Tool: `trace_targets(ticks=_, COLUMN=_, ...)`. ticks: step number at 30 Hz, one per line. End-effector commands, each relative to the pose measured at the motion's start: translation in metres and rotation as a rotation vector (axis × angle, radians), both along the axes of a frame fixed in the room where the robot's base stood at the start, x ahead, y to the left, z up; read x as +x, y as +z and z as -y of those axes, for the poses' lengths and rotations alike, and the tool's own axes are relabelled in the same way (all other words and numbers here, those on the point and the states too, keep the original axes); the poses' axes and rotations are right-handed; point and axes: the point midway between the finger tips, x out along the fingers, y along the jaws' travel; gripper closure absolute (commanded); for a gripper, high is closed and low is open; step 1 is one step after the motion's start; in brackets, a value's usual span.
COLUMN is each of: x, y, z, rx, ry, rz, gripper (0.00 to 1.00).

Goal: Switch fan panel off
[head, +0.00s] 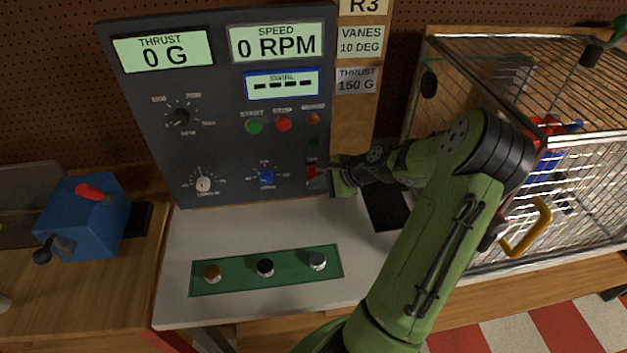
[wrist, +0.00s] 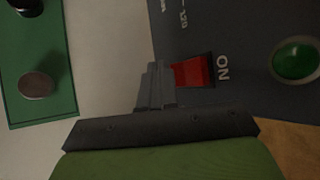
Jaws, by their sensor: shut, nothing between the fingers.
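The dark grey fan panel (head: 225,110) stands upright on the bench; its displays read 0 G and 0 RPM. A red rocker switch (head: 311,172) sits at its lower right, and the wrist view shows the red switch (wrist: 193,72) beside an ON label. My gripper (head: 325,172) is at the panel's lower right edge. In the wrist view my gripper (wrist: 157,85) is shut and empty, its tips right beside the switch. I cannot tell whether they touch it. Which way the rocker is tipped is unclear.
A green lamp (wrist: 296,60) is close to the switch. Start and stop buttons and knobs are higher on the panel. A green strip (head: 230,277) with several studs lies on the bench. A wire cage (head: 590,200) stands at right, a blue box (head: 85,215) at left.

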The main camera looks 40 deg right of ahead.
Motion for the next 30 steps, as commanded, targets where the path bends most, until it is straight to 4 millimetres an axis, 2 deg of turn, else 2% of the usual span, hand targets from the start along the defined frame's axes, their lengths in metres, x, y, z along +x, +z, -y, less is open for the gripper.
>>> trace_targets(ticks=30, x=0.0067, y=-0.0036, z=0.0045, rx=0.001, ry=0.001, rz=0.000, gripper=1.00)
